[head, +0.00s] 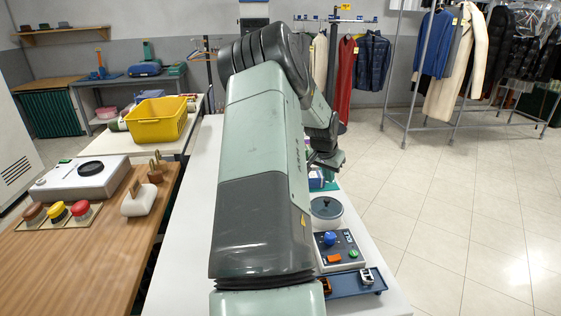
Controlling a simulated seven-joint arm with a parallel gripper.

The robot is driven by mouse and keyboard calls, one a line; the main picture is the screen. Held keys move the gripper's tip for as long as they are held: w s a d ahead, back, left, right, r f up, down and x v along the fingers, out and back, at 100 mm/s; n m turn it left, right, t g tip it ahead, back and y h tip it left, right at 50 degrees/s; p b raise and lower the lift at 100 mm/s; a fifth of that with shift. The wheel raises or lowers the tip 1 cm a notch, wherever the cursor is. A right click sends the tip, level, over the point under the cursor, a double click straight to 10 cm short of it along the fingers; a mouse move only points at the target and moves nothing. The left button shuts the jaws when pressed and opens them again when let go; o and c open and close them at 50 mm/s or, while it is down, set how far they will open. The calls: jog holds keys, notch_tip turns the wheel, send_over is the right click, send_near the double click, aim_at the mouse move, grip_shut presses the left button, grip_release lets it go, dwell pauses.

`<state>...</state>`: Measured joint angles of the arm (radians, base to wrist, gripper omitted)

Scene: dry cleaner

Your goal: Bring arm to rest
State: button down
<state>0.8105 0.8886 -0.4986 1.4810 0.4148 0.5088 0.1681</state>
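My arm reaches forward over the white table (190,230), bends at the top and comes down on its right side. My gripper (328,160) is at the far right part of the table, small and dark, partly behind my arm link. I cannot make out its fingers or whether it holds anything.
Beside my arm on the table are a round lidded pot (327,211), a control box (340,250) with coloured buttons and a blue tray (353,284). A wooden counter (100,250) and yellow basket (157,120) stand left. Clothes racks (410,100) stand at the back right.

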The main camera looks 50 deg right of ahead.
jog(key=w+a+r+n+t+y, duration=0.1)
jog(key=w+a+r+n+t, duration=0.1)
jog(key=w+a+r, duration=0.5)
jog(key=w+a+r+n+t+y, duration=0.15)
jog(key=w+a+r, duration=0.25)
jog(key=w+a, duration=0.45)
jog(key=w+a+r+n+t, duration=0.15)
jog(key=a+r, duration=0.25)
jog(key=a, duration=0.5)
jog(key=w+a+r+n, duration=0.1)
jog(key=a+r+n, duration=0.25)
jog(key=a, duration=0.55)
jog(key=s+a+r+n+y, duration=0.1)
jog(key=s+a+r+n, duration=0.15)
jog(key=a, duration=0.55)
jog(key=s+a+r+n+y, duration=0.1)
jog(key=s+a+r+n, duration=0.15)
jog(key=a, duration=0.45)
jog(key=s+a+r+n+y, duration=0.1)
jog(key=s+a+r+n, duration=0.15)
jog(key=a, duration=0.55)
jog(key=s+a+n, duration=0.4)
jog(key=s+a, duration=0.4)
jog(key=s, duration=0.2)
jog(key=s+d+m, duration=0.1)
jog(key=s+d, duration=0.3)
jog(key=d, duration=0.2)
jog(key=shift+s+f+m+t+h, duration=0.3)
jog(key=shift+s+f+h, duration=0.1)
jog(key=shift+h, duration=0.05)
